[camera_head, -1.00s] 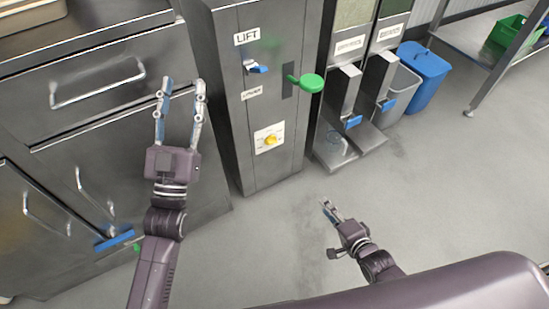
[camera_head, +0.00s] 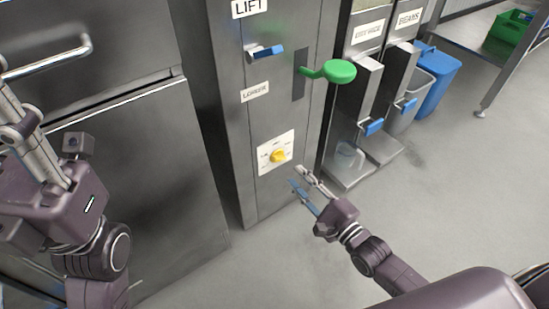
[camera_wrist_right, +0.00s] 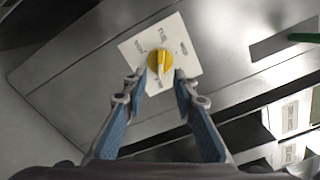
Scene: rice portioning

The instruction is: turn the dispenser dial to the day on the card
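The yellow dispenser dial (camera_head: 279,156) sits on a white label plate (camera_head: 262,166) low on the front of the grey lift cabinet. In the right wrist view the dial (camera_wrist_right: 160,61) has a pale pointer mark, with small unreadable words around it. My right gripper (camera_head: 299,177) is just below and right of the dial in the head view. In the wrist view my right gripper (camera_wrist_right: 160,78) is open, with the dial between and beyond its fingertips; contact cannot be told. My left gripper (camera_head: 22,130) is at the far left, partly cut off. No day card is recognizable.
A green knob lever (camera_head: 340,71) and a blue lever (camera_head: 266,52) project from the cabinet above the dial. Dispensers with blue levers (camera_head: 374,127), a blue bin (camera_head: 438,80) and a table leg stand right. Open floor lies at the lower right.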

